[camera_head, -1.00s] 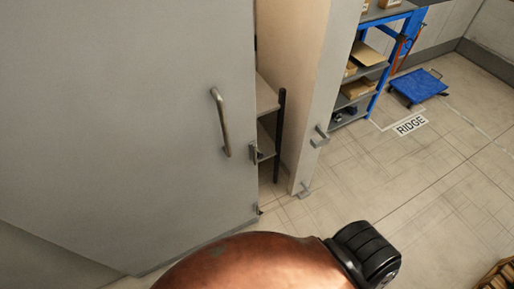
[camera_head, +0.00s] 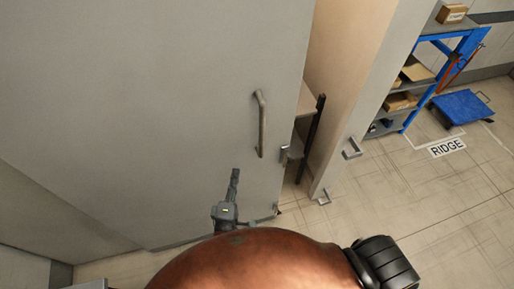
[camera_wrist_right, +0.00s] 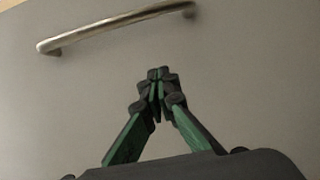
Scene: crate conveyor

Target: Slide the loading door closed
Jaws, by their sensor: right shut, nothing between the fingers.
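The loading door (camera_head: 150,110) is a large flat grey panel filling the left of the head view. A narrow gap shows between its right edge and the door post (camera_head: 365,90), so it stands partly open. Its vertical bar handle (camera_head: 261,124) is near the right edge; the handle also shows at the top of the right wrist view (camera_wrist_right: 118,28). My right gripper (camera_head: 236,174) is in front of the door, below and left of the handle. In the right wrist view its fingers (camera_wrist_right: 157,78) are shut and empty, apart from the handle. My left gripper is not in view.
A latch (camera_head: 285,154) sits on the door's edge and a bracket (camera_head: 352,149) on the post. Through the gap, shelving (camera_head: 308,125) shows. A blue rack (camera_head: 425,75) and a blue cart (camera_head: 462,107) stand at the right. The floor between is clear.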

